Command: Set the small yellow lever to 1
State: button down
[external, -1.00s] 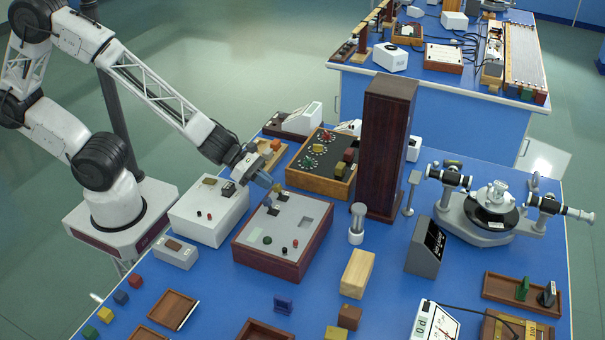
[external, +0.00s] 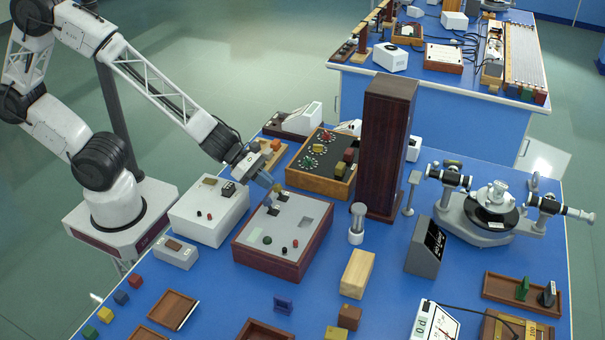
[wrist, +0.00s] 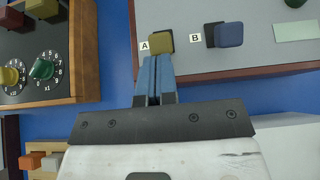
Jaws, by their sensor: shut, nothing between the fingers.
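The small yellow lever (wrist: 160,42) stands beside the label A on the grey-topped, red-brown box; its tip is also partly visible in the external view (external: 277,188). My gripper (wrist: 155,62) has its two blue fingers shut together, with nothing between them. The fingertips are right at the near side of the yellow lever in the wrist view; I cannot tell whether they touch it. A blue lever (wrist: 229,35) stands to the right, beside the label B. No 1 mark for the yellow lever is readable.
The red-brown box (external: 272,262) also carries round knobs. A white box (external: 208,226) stands left of it, and a dial box (external: 305,183) with colored knobs behind it. A tall dark wooden column (external: 388,150) rises at the right.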

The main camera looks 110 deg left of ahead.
aim_at(276, 184)
jog(key=shift+g, duration=0.3)
dwell(0.6)
jog(key=shift+w+r, duration=0.45)
dwell(1.2)
jog(key=shift+w+r+g, duration=0.2)
jog(key=shift+w+g, duration=0.2)
jog(key=shift+g, duration=0.3)
jog(key=shift+w+r+g, duration=0.2)
jog(key=shift+w+g, duration=0.2)
jog(key=shift+g, duration=0.3)
dwell(0.5)
jog(key=shift+w+r, duration=0.2)
jog(key=shift+w, duration=0.15)
dwell(0.4)
jog(key=shift+w+r, duration=0.15)
jog(key=shift+w, duration=0.6)
jog(key=shift+r, duration=0.25)
jog(key=shift+r, duration=0.1)
